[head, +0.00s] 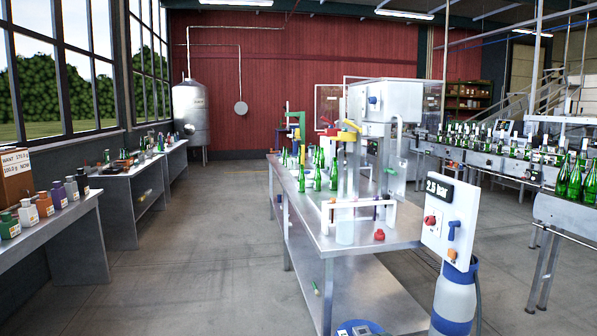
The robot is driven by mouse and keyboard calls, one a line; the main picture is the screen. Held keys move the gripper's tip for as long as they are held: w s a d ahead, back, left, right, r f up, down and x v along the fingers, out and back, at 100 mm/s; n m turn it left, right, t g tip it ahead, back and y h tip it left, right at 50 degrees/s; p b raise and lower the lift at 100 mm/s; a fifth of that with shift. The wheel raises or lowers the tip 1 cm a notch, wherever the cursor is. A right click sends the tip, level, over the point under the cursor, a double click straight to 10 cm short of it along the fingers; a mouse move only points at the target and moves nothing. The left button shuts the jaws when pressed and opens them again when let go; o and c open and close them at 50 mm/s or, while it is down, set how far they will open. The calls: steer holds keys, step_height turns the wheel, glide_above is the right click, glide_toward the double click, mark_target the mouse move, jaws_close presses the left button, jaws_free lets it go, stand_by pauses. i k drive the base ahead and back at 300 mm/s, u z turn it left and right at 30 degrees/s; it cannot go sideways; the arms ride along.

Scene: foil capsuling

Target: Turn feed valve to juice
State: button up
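I cannot tell for sure which fitting is the feed valve, and no juice marking is readable. Yellow handles (349,126) and a red handle (331,132) sit at the top of an upright clear filling stand on the steel table (335,239). A white panel (436,243) at the table's right front carries a "2.5 bar" display (439,189), a red knob (430,220), a blue lever (453,230) and a small orange knob (451,254). A grey cabinet (400,101) behind has a blue knob (373,101). My gripper is not in view.
A grey-blue canister (454,300) stands below the panel. Left benches (60,222) hold small bottles. A conveyor (570,215) runs at right. The left aisle floor (190,250) is clear.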

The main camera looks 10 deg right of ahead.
mark_target(392, 172)
steer(key=u, duration=0.75)
steer(key=i, duration=2.8)
steer(key=z, duration=1)
